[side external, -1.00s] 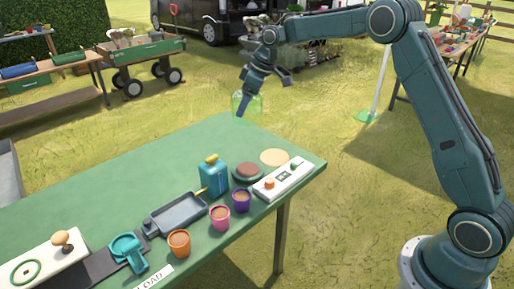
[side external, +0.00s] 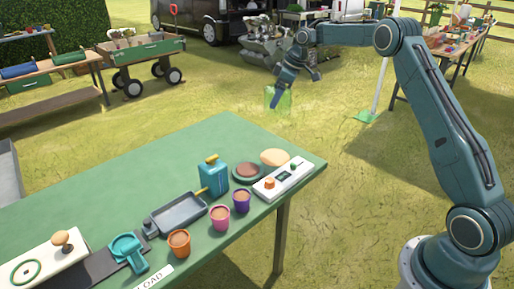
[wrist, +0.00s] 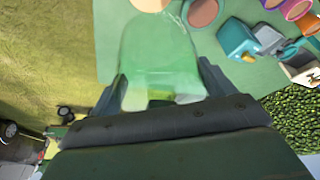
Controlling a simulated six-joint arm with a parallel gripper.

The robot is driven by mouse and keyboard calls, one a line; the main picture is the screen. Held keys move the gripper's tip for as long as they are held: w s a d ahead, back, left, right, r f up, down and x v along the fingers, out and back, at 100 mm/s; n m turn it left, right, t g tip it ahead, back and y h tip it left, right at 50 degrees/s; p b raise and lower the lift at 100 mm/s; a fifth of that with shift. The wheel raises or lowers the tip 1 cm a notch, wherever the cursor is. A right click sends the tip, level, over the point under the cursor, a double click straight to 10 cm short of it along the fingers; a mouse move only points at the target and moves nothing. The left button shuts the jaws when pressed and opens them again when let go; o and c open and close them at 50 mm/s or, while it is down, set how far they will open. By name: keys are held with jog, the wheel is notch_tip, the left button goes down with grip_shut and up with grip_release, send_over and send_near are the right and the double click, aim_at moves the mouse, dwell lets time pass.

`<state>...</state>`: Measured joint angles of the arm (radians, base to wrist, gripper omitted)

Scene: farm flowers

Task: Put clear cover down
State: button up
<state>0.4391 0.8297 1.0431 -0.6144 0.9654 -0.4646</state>
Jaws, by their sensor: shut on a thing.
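The clear cover (side external: 284,101) is a see-through, green-tinted dome or jar shape. In the side view it hangs in the air past the far right edge of the green table (side external: 130,200), with grass behind it. My gripper (side external: 273,92) is shut on it and points down. In the wrist view the cover (wrist: 158,50) fills the space between my two fingers (wrist: 163,84), and the table shows through it. A tan round disc (side external: 275,157) and a brown-topped round dish (side external: 247,171) sit at the table's right end.
A white panel with knobs (side external: 287,181), a blue can (side external: 214,178), a grey tray (side external: 176,215) and several soil-filled cups (side external: 220,219) line the table's near side. The table's far left half is bare. A green cart (side external: 147,50) stands well behind.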

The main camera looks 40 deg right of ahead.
notch_tip(320, 180, down, 15)
jog(key=shift+f, duration=0.2)
dwell(0.3)
jog(key=shift+f, duration=0.1)
jog(key=shift+f, duration=2.05)
jog(key=shift+f, duration=0.1)
jog(key=o, duration=0.9)
jog(key=v, duration=1.2)
jog(key=shift+a, duration=0.1)
